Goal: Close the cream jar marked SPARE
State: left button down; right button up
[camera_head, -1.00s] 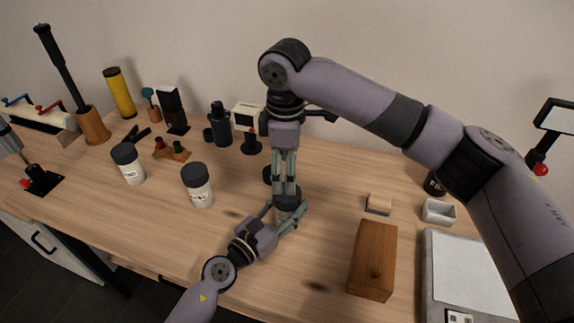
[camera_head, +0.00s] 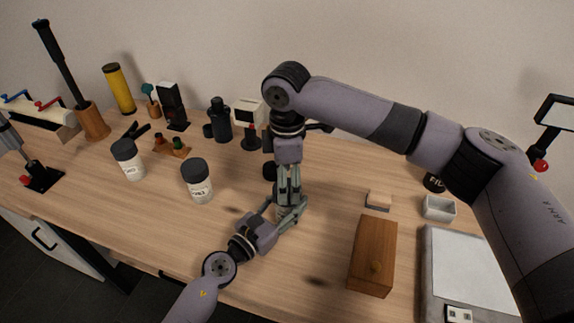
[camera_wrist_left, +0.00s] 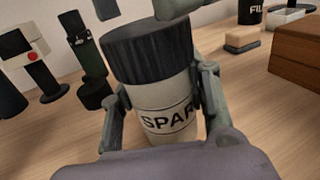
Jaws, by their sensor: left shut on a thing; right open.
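The cream jar marked SPARE (camera_wrist_left: 168,118) stands upright on the table, with a ribbed black lid (camera_wrist_left: 150,58) on its top. I cannot tell whether the lid is screwed tight. My left gripper (camera_wrist_left: 160,100) is shut on the jar's pale body below the lid; it also shows in the head view (camera_head: 289,213), where the jar is mostly hidden by both grippers. My right gripper (camera_head: 288,192) points straight down over the jar, open. Its fingertips show at the top of the left wrist view, just above the lid; contact is not clear.
Two other black-lidded white jars (camera_head: 199,182) (camera_head: 128,160) stand to the left. A wooden block (camera_head: 373,255), a small sponge-like block (camera_head: 378,200) and a grey tray (camera_head: 438,208) lie to the right. Bottles and small stands line the back. The front left table is clear.

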jog(key=shift+f, duration=1.55)
jog(key=shift+c, duration=0.5)
jog(key=c, duration=1.1)
jog(key=o, duration=1.4)
jog(key=shift+c, duration=0.2)
jog(key=shift+r, duration=0.15)
notch_tip(320, 180, up, 12)
pick_arm(q)
jog(key=c, duration=0.8)
grip_release()
